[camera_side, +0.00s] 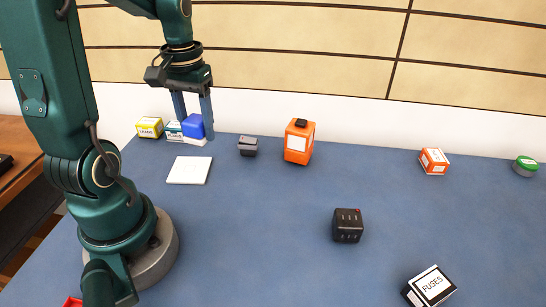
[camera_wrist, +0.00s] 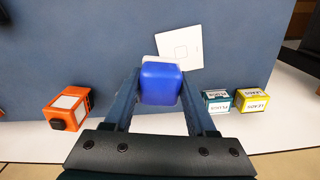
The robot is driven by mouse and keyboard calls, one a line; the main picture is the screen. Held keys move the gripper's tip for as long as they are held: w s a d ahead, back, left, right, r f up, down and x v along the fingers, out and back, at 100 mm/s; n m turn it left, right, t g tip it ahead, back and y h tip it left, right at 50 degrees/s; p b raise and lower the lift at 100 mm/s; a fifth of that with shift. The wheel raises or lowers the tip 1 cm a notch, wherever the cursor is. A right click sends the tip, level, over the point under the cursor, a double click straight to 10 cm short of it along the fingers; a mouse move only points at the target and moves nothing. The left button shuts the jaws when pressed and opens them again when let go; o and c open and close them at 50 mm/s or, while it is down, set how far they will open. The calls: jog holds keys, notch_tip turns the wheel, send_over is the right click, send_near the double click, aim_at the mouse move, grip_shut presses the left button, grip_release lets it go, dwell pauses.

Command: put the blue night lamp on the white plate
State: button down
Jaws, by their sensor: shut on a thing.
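The blue night lamp is a rounded blue block on a white base. In the side view the lamp (camera_side: 194,126) is at the back left of the blue table, between my gripper's fingers. In the wrist view the lamp (camera_wrist: 160,83) sits between the two fingers. My gripper (camera_side: 193,128) is shut on it, pointing down; its fingers also show in the wrist view (camera_wrist: 160,92). The white plate (camera_side: 189,170) is a flat square lying in front of the lamp; in the wrist view the plate (camera_wrist: 183,47) is just beyond it. Whether the lamp touches the table is unclear.
A yellow box (camera_side: 150,127) and a teal-white box (camera_side: 174,131) stand left of the lamp. A dark small box (camera_side: 248,146) and an orange box (camera_side: 298,142) stand to its right. A black cube (camera_side: 347,226) and a fuses box (camera_side: 430,287) are nearer. The mid-table is mostly clear.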

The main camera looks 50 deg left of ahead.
aim_at(190, 168)
jog(key=shift+s+a+f+n, duration=0.35)
jog(key=shift+s+a+f, duration=0.15)
jog(key=shift+f, duration=0.85)
jog(key=shift+s+a+f+n, duration=0.4)
jog(key=shift+a+f, duration=0.15)
jog(key=shift+f, duration=0.75)
jog(key=shift+s+a+f+n, duration=0.4)
jog(key=shift+a+f, duration=0.1)
jog(key=shift+f, duration=0.85)
jog(key=shift+f, duration=0.15)
jog(key=shift+c, duration=1.1)
grip_release()
